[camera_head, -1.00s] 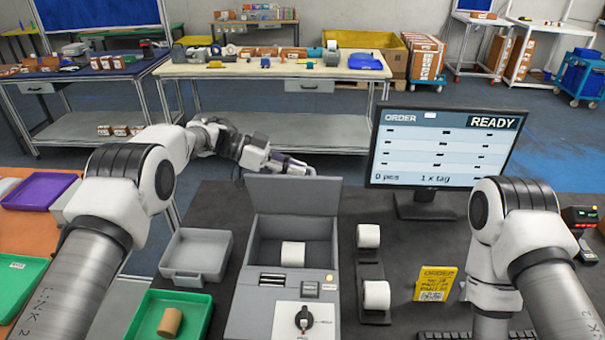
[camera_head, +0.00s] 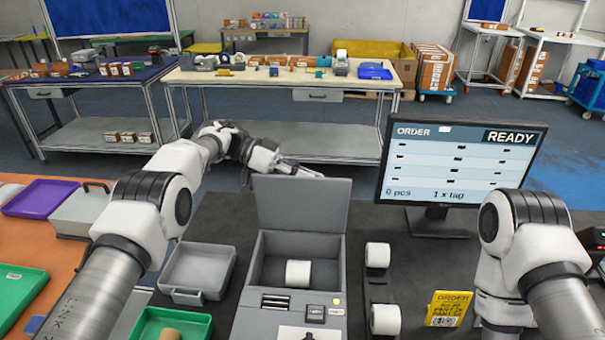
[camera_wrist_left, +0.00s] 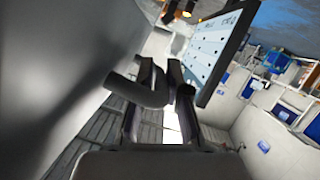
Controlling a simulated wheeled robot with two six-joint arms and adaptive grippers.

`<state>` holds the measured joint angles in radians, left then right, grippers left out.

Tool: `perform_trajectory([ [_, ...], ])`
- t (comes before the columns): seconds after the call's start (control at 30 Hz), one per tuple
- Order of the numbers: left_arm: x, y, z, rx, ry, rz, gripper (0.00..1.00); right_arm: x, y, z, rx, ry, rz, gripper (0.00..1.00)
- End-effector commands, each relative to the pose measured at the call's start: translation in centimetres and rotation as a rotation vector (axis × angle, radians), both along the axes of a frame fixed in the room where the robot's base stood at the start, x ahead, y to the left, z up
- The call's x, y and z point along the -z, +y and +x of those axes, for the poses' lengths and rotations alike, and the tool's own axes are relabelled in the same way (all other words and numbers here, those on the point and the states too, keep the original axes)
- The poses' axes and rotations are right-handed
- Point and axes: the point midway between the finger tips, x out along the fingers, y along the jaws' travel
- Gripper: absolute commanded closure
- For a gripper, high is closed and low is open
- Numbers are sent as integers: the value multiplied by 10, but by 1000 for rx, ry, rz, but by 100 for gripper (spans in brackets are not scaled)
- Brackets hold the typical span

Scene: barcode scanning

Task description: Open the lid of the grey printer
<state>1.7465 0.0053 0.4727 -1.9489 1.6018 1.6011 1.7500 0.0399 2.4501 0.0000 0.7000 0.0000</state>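The grey printer (camera_head: 243,310) stands on the dark tabletop with its lid (camera_head: 303,205) raised about upright at the back. A white label roll (camera_head: 298,273) sits in its open bay. My left gripper (camera_head: 318,174) is just behind the lid's top edge, and the lid hides part of it. In the left wrist view its fingers (camera_wrist_left: 161,85) are close together with nothing seen between them. A large grey surface, likely the lid, fills the left of that view. My right arm is at the right of the head view; its gripper is not visible.
White rolls (camera_head: 378,255) stand on a dark holder right of the printer. A monitor (camera_head: 460,163) reading READY and a yellow order card (camera_head: 448,308) are further right. An empty grey tray (camera_head: 197,270) and a green tray (camera_head: 195,323) lie left of the printer.

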Motion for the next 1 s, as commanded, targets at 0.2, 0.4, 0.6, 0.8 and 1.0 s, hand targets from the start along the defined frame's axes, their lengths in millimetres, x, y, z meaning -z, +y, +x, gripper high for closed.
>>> perform_trajectory([
  [0.2, 1, 0, 0, 0, 0, -1, 77, 0, 0, 0, 0, 0, 0, 60],
  [0.4, -11, 0, 1, -1, -3, -2, 77, 0, 0, 0, 0, 0, 0, 60],
  [0.6, -54, -1, 1, 0, -4, -1, 77, 0, 0, 0, 0, 0, 0, 60],
  [0.8, -91, -1, 2, 0, -1, -1, 77, 0, 0, 0, 0, 0, 0, 60],
  [1.0, -98, -1, 1, 1, 4, 0, 77, 0, 0, 0, 0, 0, 0, 60],
])
